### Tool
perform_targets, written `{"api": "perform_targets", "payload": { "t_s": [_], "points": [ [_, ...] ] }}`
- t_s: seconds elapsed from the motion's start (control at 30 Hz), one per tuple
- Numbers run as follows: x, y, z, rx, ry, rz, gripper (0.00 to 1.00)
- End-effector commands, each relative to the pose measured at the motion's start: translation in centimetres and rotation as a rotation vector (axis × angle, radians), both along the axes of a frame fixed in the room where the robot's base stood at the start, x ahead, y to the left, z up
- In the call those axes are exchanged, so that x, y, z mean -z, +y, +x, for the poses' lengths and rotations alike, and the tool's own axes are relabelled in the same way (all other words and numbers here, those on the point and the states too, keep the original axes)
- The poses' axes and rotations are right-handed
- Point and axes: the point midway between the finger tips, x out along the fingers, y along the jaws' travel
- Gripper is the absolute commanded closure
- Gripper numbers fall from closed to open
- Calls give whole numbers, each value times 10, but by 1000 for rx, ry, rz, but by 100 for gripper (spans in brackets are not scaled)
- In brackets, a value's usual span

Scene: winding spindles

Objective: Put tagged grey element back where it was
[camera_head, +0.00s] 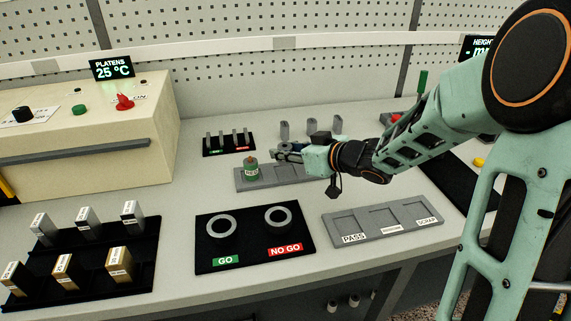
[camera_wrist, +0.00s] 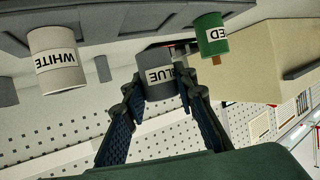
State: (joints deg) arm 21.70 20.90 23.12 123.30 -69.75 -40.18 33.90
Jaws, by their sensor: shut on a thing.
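My gripper (camera_head: 284,152) is over the grey tray (camera_head: 270,182) at the middle of the bench. In the wrist view, which is upside down, my gripper (camera_wrist: 163,88) is shut on a grey element (camera_wrist: 154,58) with a tag reading BLUE. I cannot tell whether its base touches the tray. A green element (camera_wrist: 212,40) tagged RED stands on one side of it, and also shows in the head view (camera_head: 252,170) at the tray's left end. A white element (camera_wrist: 55,62) tagged WHITE stands on the other side; my gripper hides it in the head view.
Grey posts (camera_head: 311,126) stand behind the tray. In front are a black GO / NO GO board (camera_head: 250,238) with two rings and a grey sorting tray (camera_head: 382,222). A cream platens machine (camera_head: 85,140) and a black rack (camera_head: 75,262) of tagged blocks are at left.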

Motion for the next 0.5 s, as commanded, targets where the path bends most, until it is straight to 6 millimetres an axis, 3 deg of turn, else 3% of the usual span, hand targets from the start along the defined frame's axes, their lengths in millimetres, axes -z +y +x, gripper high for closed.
{"api": "perform_targets", "payload": {
  "t_s": [0.03, 0.17, 0.5],
  "points": [
    [14, 0, 0, 0, 4, 2, 100],
    [29, 0, 0, 0, 2, 1, 100],
    [30, -1, 0, 0, 0, 0, 100]
  ]
}}
